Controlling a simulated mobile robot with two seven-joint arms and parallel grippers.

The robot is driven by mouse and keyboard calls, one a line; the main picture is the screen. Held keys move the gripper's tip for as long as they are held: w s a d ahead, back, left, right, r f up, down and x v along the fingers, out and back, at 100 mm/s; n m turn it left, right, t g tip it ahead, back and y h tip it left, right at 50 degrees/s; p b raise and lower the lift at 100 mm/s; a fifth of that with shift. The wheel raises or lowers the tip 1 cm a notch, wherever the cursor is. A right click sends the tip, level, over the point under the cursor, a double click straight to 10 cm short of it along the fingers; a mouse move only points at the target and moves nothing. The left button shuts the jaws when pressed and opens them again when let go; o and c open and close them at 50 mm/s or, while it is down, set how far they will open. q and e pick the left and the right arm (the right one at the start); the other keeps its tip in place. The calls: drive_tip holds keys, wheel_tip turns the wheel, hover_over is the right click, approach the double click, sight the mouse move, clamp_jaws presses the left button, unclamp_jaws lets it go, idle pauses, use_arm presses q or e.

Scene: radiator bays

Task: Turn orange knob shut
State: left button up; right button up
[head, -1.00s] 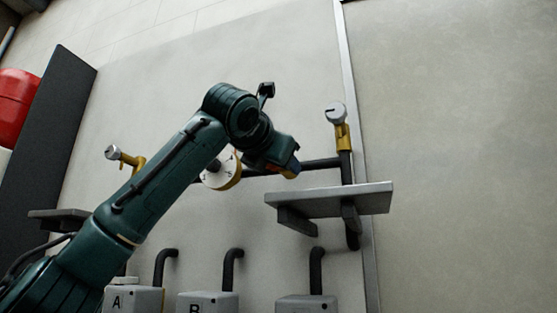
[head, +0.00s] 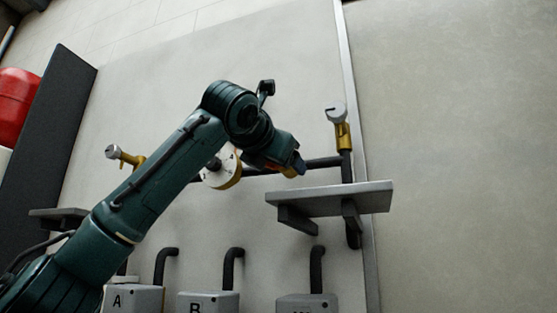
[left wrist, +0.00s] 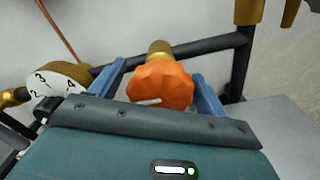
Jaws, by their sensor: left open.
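The orange knob (left wrist: 160,85) is a ridged round handle with a pale mark on its face, seen in the left wrist view on a brass stem (left wrist: 160,48) at a dark pipe. My left gripper (left wrist: 160,82) is open, with one blue finger on each side of the knob; I cannot tell whether they touch it. In the head view my left gripper (head: 298,168) is at the pipe and hides most of the knob. My right gripper is not in view.
A numbered white dial (left wrist: 60,80) sits left of the knob. A grey shelf (head: 330,199) juts out below right. Brass valves with grey caps (head: 336,113) (head: 113,152) stand on both sides. Labelled grey boxes (head: 207,303) line the bottom. A dark panel (head: 50,140) is far left.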

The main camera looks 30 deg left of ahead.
use_arm(q)
drive_tip(key=b+v, duration=0.2)
drive_tip(key=v, duration=1.1)
drive_tip(key=shift+b, duration=0.35)
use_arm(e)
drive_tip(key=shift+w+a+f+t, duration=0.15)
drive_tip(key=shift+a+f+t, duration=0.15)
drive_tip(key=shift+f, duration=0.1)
use_arm(q)
drive_tip(key=shift+w+a+f, duration=0.1)
